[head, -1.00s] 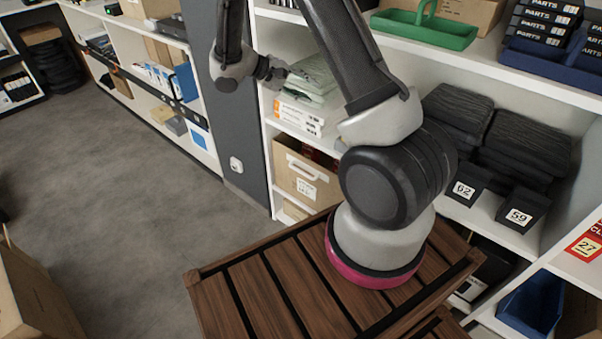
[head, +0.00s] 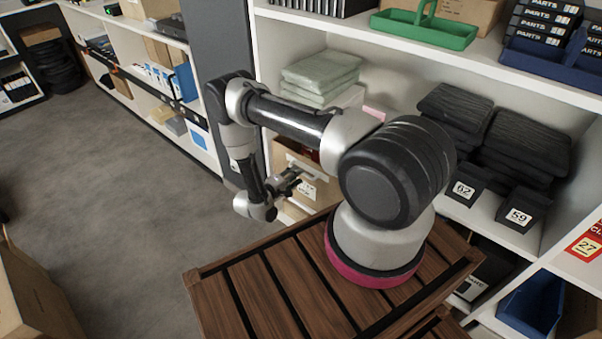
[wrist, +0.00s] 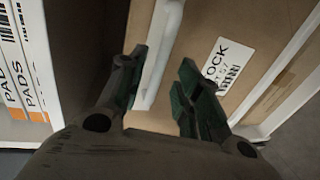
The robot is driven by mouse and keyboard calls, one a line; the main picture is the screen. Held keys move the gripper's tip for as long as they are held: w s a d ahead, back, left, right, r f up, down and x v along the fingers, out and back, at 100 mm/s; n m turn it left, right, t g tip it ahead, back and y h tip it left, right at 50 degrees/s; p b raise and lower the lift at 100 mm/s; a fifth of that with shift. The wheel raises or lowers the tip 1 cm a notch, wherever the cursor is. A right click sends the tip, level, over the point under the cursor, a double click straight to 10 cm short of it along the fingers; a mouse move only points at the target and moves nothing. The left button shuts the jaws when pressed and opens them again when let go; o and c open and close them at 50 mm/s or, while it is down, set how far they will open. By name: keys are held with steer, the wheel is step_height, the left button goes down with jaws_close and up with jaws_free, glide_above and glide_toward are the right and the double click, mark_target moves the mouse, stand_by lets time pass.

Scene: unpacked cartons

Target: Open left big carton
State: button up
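The big brown carton (head: 287,158) sits on the lower shelf behind the wooden platform, partly hidden by my arm in the head view. The wrist view shows its front (wrist: 265,30) close up, with a white label and a pale bar handle (wrist: 160,50). My gripper (wrist: 163,60) is open in front of the carton, its dark green fingertips on either side of the handle. Whether either finger touches the handle I cannot tell. In the head view my gripper (head: 290,182) is at the carton's front.
White boxes marked PADS (wrist: 22,70) stand at the left in the wrist view. Green folded packs (head: 320,72) lie on the shelf above the carton. The slatted wooden platform (head: 230,305) is below my arm. Open grey floor (head: 110,190) lies to the left.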

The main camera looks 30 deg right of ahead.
steer(key=shift+x, duration=2)
jaws_close()
